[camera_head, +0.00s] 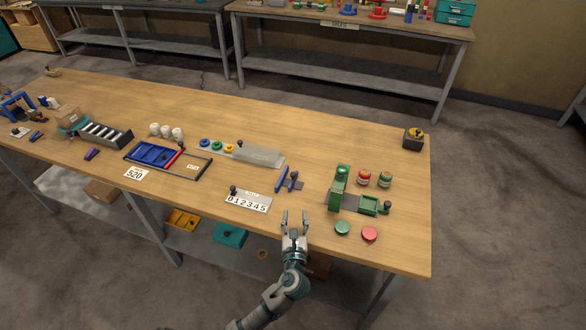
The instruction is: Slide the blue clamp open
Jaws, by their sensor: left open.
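A blue clamp-like piece (281,179) lies on the workbench right of the middle. It has a long blue bar and a shorter blue part with a dark knob beside it, with a grey plate at its right. I cannot tell from here how far apart its parts are. My left gripper (294,217) is open and empty at the bench's front edge, fingers pointing away from me toward the blue piece. It appears apart from it, a little nearer to me. My right gripper is not in view.
A number plate (247,201) lies left of my left gripper. A green press-like device (340,187) stands to the right, with red and green lids (369,233) in front of it. A blue tray (153,154) lies farther left.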

